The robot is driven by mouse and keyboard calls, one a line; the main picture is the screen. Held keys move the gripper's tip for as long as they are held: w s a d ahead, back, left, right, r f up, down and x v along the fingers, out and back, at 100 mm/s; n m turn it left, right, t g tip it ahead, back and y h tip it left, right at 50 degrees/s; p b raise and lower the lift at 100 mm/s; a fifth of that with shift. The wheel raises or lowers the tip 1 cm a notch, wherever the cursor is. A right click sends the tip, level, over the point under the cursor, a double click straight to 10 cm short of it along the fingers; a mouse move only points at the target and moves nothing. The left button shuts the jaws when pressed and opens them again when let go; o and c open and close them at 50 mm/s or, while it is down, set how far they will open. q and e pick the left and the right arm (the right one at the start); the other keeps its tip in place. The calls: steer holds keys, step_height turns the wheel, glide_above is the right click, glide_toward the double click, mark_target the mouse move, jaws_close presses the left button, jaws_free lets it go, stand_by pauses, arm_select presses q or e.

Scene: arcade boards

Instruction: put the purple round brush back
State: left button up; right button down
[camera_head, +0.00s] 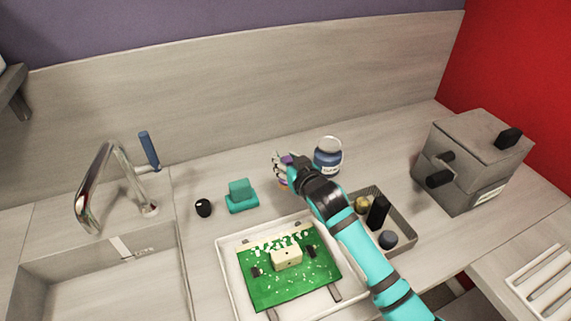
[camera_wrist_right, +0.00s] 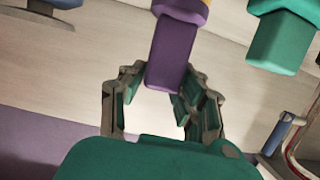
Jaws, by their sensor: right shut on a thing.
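My right gripper (camera_head: 283,168) is over the counter behind the white tray, shut on the purple round brush. In the head view only a small purple part of the brush (camera_head: 287,159) shows, the rest hidden by the gripper. In the right wrist view the purple handle (camera_wrist_right: 172,50) stands between the fingers of my right gripper (camera_wrist_right: 165,95), with a wider purple part and a bit of yellow at the top edge. I cannot tell whether the brush touches the counter. My left gripper is not in view.
A blue jar (camera_head: 328,160) stands just right of the gripper. A teal block (camera_head: 241,196) and a black item (camera_head: 203,208) are to its left. A grey basket (camera_head: 407,232) and a white tray (camera_head: 229,268) with a green board (camera_head: 288,285) lie in front. A sink (camera_head: 40,268) is left.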

steer(key=shift+w+a+f+p, duration=0.2)
steer(key=shift+w+f+p, duration=0.35)
steer(key=shift+w+f, duration=0.45)
steer(key=shift+s+f, duration=0.15)
steer(key=shift+f, duration=0.4)
steer(key=shift+s, duration=0.1)
steer(key=shift+f, duration=0.1)
steer(key=c, duration=1.4)
jaws_free()
steer(key=shift+f, duration=0.15)
steer(key=o, duration=0.5)
steer(key=shift+c, duration=0.2)
steer(key=shift+f+b, duration=0.15)
steer(key=shift+b, duration=0.4)
steer(key=b+v, duration=0.1)
steer(key=v, duration=1.6)
steer(key=shift+s+r, duration=0.2)
steer(key=shift+r, duration=0.05)
